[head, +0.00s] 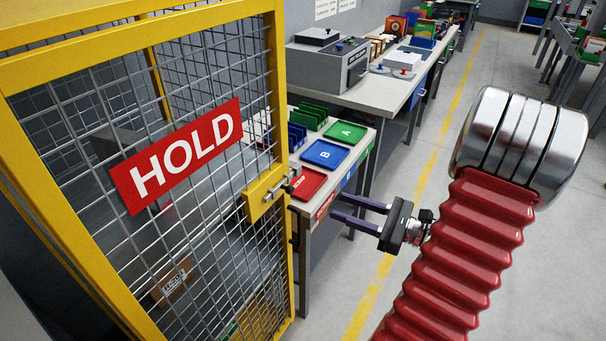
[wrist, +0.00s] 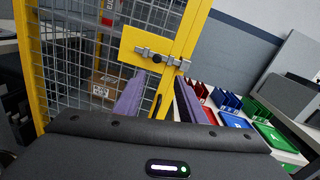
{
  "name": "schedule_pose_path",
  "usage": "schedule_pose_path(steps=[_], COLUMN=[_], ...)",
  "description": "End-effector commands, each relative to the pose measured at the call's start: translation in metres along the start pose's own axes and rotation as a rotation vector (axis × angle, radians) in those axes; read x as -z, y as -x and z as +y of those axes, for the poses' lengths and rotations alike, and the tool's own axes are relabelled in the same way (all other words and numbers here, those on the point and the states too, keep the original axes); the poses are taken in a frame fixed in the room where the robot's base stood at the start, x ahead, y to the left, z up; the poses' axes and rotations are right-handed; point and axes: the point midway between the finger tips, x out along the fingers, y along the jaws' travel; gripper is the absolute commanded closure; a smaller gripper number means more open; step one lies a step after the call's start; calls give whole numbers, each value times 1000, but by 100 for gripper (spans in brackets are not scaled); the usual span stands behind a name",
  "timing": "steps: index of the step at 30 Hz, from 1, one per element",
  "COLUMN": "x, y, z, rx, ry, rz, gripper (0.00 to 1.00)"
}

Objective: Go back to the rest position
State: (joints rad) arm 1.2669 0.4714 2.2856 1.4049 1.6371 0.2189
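My gripper (head: 336,205) is off to the right of the yellow cage door's latch plate (head: 266,190), apart from it, with two purple fingers pointing left. The fingers are spread and nothing shows between them. In the wrist view my gripper (wrist: 160,88) faces the cage; the silver bolt (wrist: 162,58) on the yellow plate lies ahead, above the fingertips. The bolt reaches across to the yellow post. My red ribbed arm with its silver joint fills the right of the head view.
The mesh cage with a red HOLD sign (head: 176,155) stands at left, a cardboard box (head: 172,282) inside. A bench with red (head: 307,184), blue (head: 325,153) and green (head: 345,132) trays is beside my gripper. A grey machine (head: 326,66) stands behind. The floor at right is open.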

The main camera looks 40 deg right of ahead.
Motion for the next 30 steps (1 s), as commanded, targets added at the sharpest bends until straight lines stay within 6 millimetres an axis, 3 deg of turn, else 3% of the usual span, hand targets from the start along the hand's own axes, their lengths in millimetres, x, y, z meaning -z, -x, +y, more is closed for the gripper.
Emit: schedule_pose_path(steps=[7, 11, 18, 30], x=[1, 14, 47, 55], y=[0, 1, 8, 13], z=[0, 6, 52, 134], rx=[2, -25, -192, -669], ry=[7, 23, 74, 407], rz=[4, 55, 210, 482], gripper=[63, 63, 63, 63])
